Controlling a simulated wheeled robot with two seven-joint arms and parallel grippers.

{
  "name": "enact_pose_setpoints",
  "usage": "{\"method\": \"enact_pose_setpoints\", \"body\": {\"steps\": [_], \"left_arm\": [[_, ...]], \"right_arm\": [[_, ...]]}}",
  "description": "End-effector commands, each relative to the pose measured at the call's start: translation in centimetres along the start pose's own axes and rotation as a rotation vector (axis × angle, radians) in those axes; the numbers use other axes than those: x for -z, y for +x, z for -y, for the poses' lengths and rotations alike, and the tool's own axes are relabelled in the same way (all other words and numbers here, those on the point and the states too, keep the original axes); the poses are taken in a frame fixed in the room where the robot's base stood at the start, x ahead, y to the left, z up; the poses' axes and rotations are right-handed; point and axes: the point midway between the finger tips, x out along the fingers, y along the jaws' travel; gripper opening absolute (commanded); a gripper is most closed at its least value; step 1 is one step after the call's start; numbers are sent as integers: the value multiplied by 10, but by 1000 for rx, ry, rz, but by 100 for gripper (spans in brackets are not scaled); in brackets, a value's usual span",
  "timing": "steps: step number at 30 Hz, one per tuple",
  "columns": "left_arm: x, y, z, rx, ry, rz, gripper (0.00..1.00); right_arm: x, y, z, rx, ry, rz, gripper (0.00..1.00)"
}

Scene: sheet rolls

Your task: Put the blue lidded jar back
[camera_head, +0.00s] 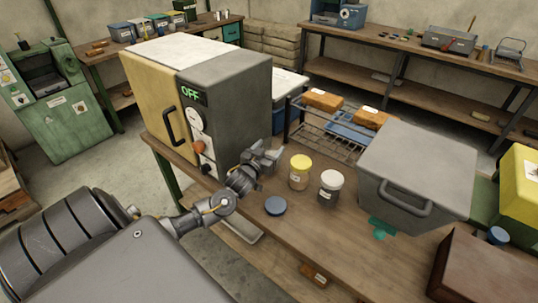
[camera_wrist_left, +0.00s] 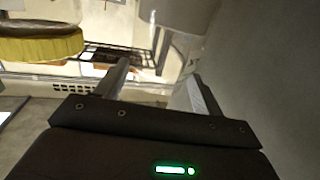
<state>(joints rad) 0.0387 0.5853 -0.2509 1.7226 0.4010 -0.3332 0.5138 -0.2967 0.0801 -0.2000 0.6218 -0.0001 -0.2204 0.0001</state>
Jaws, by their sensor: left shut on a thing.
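A flat round dark-blue lid (camera_head: 275,205) lies on the near wooden table by its front edge. A yellow-lidded jar (camera_head: 299,173) and a white-lidded jar (camera_head: 330,188) stand upright to its right. The yellow lid also shows in the left wrist view (camera_wrist_left: 42,47). My left gripper (camera_head: 266,157) is beside the grey side of the oven, behind the blue lid. In the left wrist view its fingers (camera_wrist_left: 160,88) are apart, with a pale, see-through shape near the right finger. I cannot clearly make out what they hold. My right gripper is not in view.
The oven (camera_head: 235,105) reads OFF and stands close to my left gripper. A wire rack (camera_head: 328,138) with orange-brown blocks is behind the jars. A large grey bin (camera_head: 418,165) stands to their right. A blue-topped item (camera_head: 497,235) is near a brown box (camera_head: 485,270).

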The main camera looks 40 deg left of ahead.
Motion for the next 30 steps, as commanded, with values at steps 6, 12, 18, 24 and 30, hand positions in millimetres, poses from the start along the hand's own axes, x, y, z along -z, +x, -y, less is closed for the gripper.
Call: {"method": "enact_pose_setpoints", "body": {"steps": [6, 12, 18, 24, 30], "left_arm": [[-25, 1, 0, 1, 1, -1, 32], [-26, 1, 0, 0, 0, -2, 32], [-31, 1, 0, -1, 0, 1, 69], [-30, 1, 0, -1, 0, 1, 90], [-30, 1, 0, -1, 1, 1, 90]], "right_arm": [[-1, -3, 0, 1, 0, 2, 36], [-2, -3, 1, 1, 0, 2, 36], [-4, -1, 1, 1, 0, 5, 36], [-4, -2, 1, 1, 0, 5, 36], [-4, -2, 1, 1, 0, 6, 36]]}}
